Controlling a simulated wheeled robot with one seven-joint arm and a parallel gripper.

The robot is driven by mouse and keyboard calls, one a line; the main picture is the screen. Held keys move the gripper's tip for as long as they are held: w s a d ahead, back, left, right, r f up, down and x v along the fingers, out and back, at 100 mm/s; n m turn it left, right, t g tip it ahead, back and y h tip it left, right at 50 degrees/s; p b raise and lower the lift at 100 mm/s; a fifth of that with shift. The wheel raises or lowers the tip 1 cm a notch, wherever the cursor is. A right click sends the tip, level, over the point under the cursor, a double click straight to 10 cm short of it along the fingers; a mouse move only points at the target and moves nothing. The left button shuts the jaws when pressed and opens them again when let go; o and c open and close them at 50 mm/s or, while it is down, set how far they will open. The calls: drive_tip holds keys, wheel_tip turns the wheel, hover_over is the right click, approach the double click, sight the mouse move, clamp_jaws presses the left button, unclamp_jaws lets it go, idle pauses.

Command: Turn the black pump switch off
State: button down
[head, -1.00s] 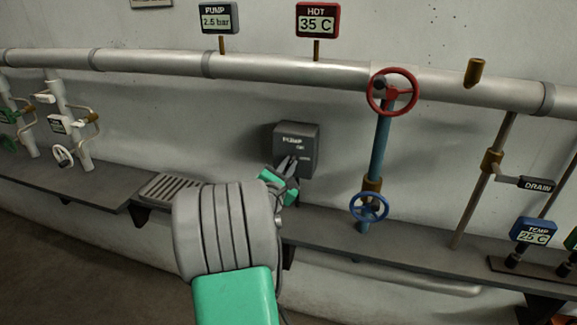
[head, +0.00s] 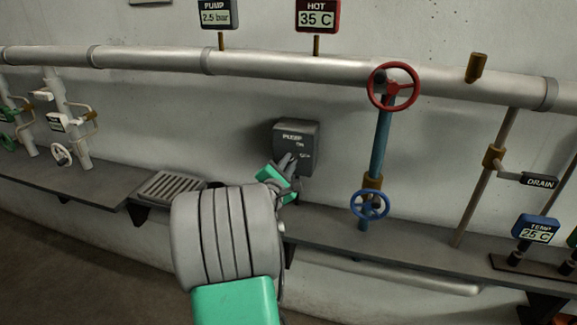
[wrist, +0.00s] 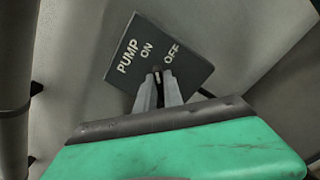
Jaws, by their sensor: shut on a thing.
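The pump box (head: 296,140) is a dark grey box on the wall, marked PUMP, in the middle of the head view. In the wrist view its face (wrist: 182,36) shows the words PUMP, ON and OFF. My gripper (head: 291,161) reaches the lower part of that face. In the wrist view the two fingertips (wrist: 158,75) are close together around the small black pump switch (wrist: 157,71), below and between ON and OFF. The fingers hide most of the switch, so its exact position is hard to tell.
A red handwheel (head: 394,86) and a blue handwheel (head: 369,206) are on a blue pipe to the right. A grey shelf (head: 420,248) runs below, with a slotted grate (head: 172,187) at left. A long pipe (head: 270,66) runs above the box.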

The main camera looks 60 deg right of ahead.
drive_tip(key=shift+s+f+m+b, duration=0.1)
drive_tip(key=shift+f+m+b, duration=0.05)
drive_tip(key=shift+m+b, duration=1.95)
drive_tip(key=shift+f+m+b, duration=0.15)
drive_tip(key=shift+m+b, duration=1.5)
drive_tip(key=shift+m, duration=0.85)
drive_tip(key=c, duration=1.5)
unclamp_jaws()
drive_tip(key=shift+r, duration=0.15)
drive_tip(key=shift+o, duration=0.2)
drive_tip(key=s+a+b, duration=0.1)
drive_tip(key=a, duration=0.6)
drive_tip(key=shift+a, duration=0.35)
drive_tip(key=shift+s, duration=0.1)
